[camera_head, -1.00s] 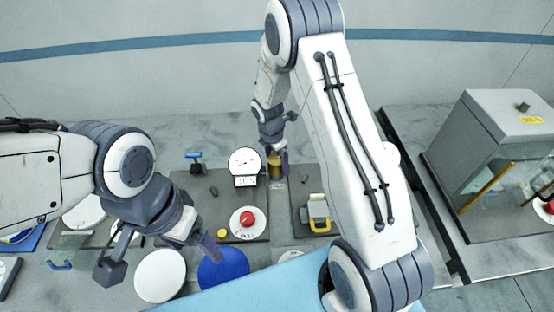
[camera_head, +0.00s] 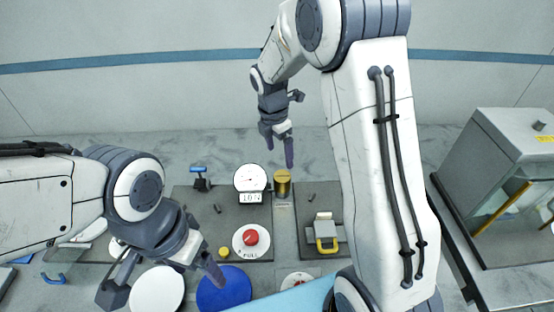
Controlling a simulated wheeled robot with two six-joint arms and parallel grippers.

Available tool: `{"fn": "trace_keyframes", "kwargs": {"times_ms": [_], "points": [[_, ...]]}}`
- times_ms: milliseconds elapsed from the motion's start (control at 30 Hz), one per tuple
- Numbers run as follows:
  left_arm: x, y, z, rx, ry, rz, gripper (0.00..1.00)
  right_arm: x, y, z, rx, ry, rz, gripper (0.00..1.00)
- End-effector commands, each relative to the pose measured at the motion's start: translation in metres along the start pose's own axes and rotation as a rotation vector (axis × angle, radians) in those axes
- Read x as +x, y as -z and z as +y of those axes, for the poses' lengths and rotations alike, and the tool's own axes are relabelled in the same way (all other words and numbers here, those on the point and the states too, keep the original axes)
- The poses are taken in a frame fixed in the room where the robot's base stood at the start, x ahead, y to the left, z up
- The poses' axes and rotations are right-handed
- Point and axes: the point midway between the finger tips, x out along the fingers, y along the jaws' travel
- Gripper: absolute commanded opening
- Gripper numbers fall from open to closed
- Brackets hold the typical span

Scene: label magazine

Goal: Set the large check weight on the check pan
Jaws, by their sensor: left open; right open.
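The large brass weight (camera_head: 283,184) stands upright right beside the dial gauge (camera_head: 250,182), which has a "10 N" label. What lies under the weight is hidden, so I cannot tell whether it rests on the check pan. My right gripper (camera_head: 279,150) is open and empty, just above and behind the weight, apart from it. A smaller brass piece (camera_head: 224,253) sits to the lower left. My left gripper (camera_head: 163,284) is open and empty, over the white disc (camera_head: 157,290) and near the blue disc (camera_head: 226,290).
A red button (camera_head: 250,237) on a white plate stands in front of the gauge. A yellow-handled device (camera_head: 325,237) sits on the dark mat at right. A blue-handled tool (camera_head: 199,176) stands at the back left. A grey cabinet (camera_head: 498,170) is at far right.

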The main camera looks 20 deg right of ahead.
Motion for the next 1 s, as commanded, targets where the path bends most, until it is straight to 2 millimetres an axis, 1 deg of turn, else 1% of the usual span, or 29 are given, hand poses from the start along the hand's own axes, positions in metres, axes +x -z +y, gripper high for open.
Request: {"fn": "trace_keyframes", "kwargs": {"times_ms": [100, 167, 267, 333, 367, 400, 467, 500, 567, 600, 700, 800, 900, 1000], "points": [[0.001, 0.000, 0.000, 0.000, 0.000, 0.000, 0.81, -0.004, 0.002, -0.001, 0.004, 0.000, 0.001, 0.96], [0.000, 0.000, 0.000, 0.000, 0.000, 0.000, 0.81, -0.009, 0.009, -0.002, 0.025, -0.003, 0.004, 0.96], [0.000, 0.000, 0.000, 0.000, 0.000, 0.000, 0.81, -0.026, 0.038, -0.013, 0.122, -0.016, 0.020, 0.96], [0.000, 0.000, 0.000, 0.000, 0.000, 0.000, 0.81, -0.044, 0.069, -0.029, 0.241, -0.025, 0.040, 0.96], [0.000, 0.000, 0.000, 0.000, 0.000, 0.000, 0.81, -0.052, 0.085, -0.038, 0.302, -0.028, 0.052, 0.96], [0.000, 0.000, 0.000, 0.000, 0.000, 0.000, 0.81, -0.063, 0.105, -0.053, 0.390, -0.028, 0.069, 0.96], [0.000, 0.000, 0.000, 0.000, 0.000, 0.000, 0.81, -0.075, 0.133, -0.080, 0.529, -0.022, 0.096, 0.96], [0.000, 0.000, 0.000, 0.000, 0.000, 0.000, 0.81, -0.082, 0.150, -0.099, 0.621, -0.015, 0.114, 0.96], [0.000, 0.000, 0.000, 0.000, 0.000, 0.000, 0.81, -0.090, 0.171, -0.127, 0.755, 0.001, 0.139, 0.96], [0.001, 0.000, 0.000, 0.000, 0.000, 0.000, 0.81, -0.093, 0.182, -0.145, 0.838, 0.015, 0.152, 0.96], [0.001, 0.000, 0.000, 0.000, 0.000, 0.000, 0.81, -0.097, 0.201, -0.185, 1.016, 0.050, 0.178, 0.96], [0.001, 0.000, 0.000, 0.000, 0.000, 0.000, 0.81, -0.097, 0.210, -0.213, 1.142, 0.080, 0.191, 0.96], [0.000, 0.000, 0.000, 0.000, 0.000, 0.000, 0.81, -0.096, 0.213, -0.227, 1.214, 0.099, 0.195, 0.96], [0.000, 0.000, 0.000, 0.000, 0.000, 0.000, 0.81, -0.095, 0.213, -0.232, 1.242, 0.106, 0.195, 0.96]]}}
